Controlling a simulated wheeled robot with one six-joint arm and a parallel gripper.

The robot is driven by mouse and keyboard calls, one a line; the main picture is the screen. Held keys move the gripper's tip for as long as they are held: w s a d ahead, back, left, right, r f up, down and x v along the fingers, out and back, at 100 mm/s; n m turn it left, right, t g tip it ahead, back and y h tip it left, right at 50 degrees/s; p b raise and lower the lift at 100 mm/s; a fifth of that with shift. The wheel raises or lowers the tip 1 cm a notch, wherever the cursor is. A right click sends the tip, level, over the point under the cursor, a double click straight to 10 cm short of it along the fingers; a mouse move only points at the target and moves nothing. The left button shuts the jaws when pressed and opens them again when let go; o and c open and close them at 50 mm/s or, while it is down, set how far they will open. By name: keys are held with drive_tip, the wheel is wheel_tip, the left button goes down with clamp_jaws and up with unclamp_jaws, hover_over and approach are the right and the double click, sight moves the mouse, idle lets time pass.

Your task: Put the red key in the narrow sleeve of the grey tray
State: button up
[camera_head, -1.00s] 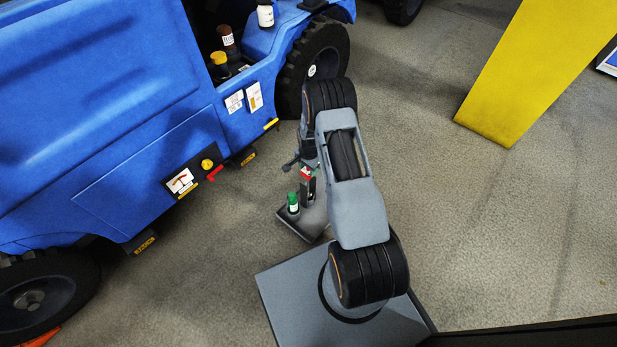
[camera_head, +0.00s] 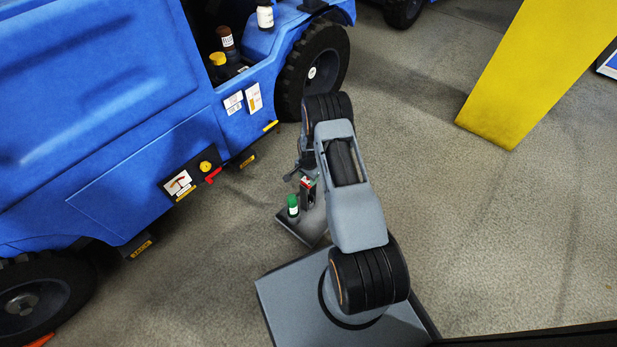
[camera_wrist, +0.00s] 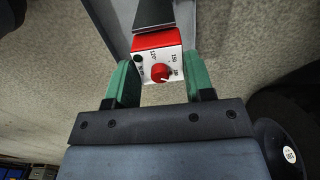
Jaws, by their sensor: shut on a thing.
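The red key (camera_wrist: 155,42), a red block with a white face, printed numbers and a red knob, sits between the green fingers of my gripper (camera_wrist: 160,80), which is shut on it. In the head view the key (camera_head: 307,181) shows as a small red and white top at a dark upright sleeve (camera_head: 308,199) on the grey tray (camera_head: 298,231). The sleeve also shows in the wrist view (camera_wrist: 153,14), just beyond the key. How deep the key sits in it, I cannot tell. My arm hides part of the tray.
A green-capped bottle (camera_head: 293,207) stands on the tray, left of the sleeve. A blue vehicle (camera_head: 130,110) fills the left, with a panel (camera_head: 185,182) bearing a yellow button and a red handle. A yellow post (camera_head: 535,70) stands far right. The floor between is clear.

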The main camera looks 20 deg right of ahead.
drive_tip(key=o, duration=1.2)
drive_tip(key=shift+f, duration=0.1)
wheel_tip(320, 180, up, 12)
drive_tip(key=p, duration=0.5)
drive_tip(key=shift+r, duration=0.25)
